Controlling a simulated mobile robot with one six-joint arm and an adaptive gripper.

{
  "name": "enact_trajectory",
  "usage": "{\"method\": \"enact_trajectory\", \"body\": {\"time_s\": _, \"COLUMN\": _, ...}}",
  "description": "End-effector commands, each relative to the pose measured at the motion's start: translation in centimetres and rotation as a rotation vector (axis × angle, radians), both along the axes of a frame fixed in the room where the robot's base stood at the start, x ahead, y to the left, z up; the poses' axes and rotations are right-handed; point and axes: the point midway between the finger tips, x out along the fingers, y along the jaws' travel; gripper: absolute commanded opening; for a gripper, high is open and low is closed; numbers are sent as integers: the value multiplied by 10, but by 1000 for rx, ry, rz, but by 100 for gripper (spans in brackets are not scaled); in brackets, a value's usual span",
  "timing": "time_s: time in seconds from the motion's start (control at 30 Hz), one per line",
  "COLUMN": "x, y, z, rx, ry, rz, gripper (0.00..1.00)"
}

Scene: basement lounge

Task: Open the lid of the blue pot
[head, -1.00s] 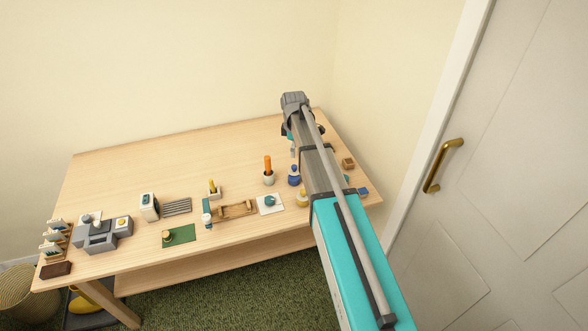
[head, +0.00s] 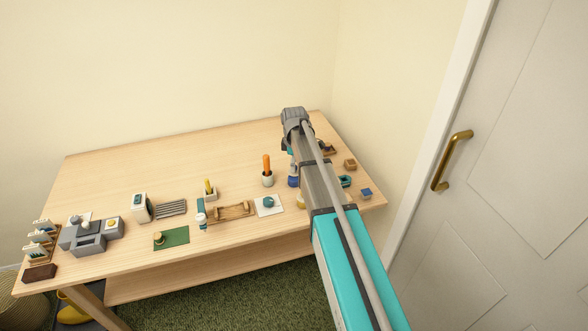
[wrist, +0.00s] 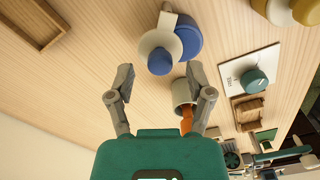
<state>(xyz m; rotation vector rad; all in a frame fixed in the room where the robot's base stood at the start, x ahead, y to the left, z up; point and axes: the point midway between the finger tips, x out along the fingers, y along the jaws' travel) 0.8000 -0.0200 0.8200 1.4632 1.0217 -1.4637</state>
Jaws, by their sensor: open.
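The blue pot (wrist: 188,38) stands on the table. In the wrist view a cream disc (wrist: 150,42) with a round blue knob (wrist: 160,62) on it overlaps the pot's body, seemingly its lid in place. In the head view the blue pot (head: 293,181) shows just left of my arm, partly covered by it. My gripper (wrist: 159,73) is open and empty, its two fingertips apart on either side of the knob's line in the wrist view. Whether the fingers are level with the knob cannot be told. The fingertips are hidden behind my arm in the head view.
A white cup (wrist: 181,92) with an orange stick stands close to my right finger. A white card with a teal dial (wrist: 255,78) and a yellow pot (wrist: 305,10) lie farther right. A wooden tray (wrist: 35,22) is at upper left. A door (head: 520,150) stands right of the table.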

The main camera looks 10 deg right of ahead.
Motion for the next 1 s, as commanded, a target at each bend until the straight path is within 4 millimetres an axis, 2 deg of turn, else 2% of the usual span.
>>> {"method": "enact_trajectory", "body": {"time_s": 0.13, "x": 0, "y": 0, "z": -7, "rx": 0, "ry": 0, "rz": 0, "gripper": 67}}
{"method": "enact_trajectory", "body": {"time_s": 0.57, "x": 0, "y": 0, "z": -7, "rx": 0, "ry": 0, "rz": 0, "gripper": 66}}
{"method": "enact_trajectory", "body": {"time_s": 0.9, "x": 0, "y": 0, "z": -7, "rx": 0, "ry": 0, "rz": 0, "gripper": 2}}
{"method": "enact_trajectory", "body": {"time_s": 1.0, "x": 0, "y": 0, "z": -7, "rx": 0, "ry": 0, "rz": 0, "gripper": 0}}
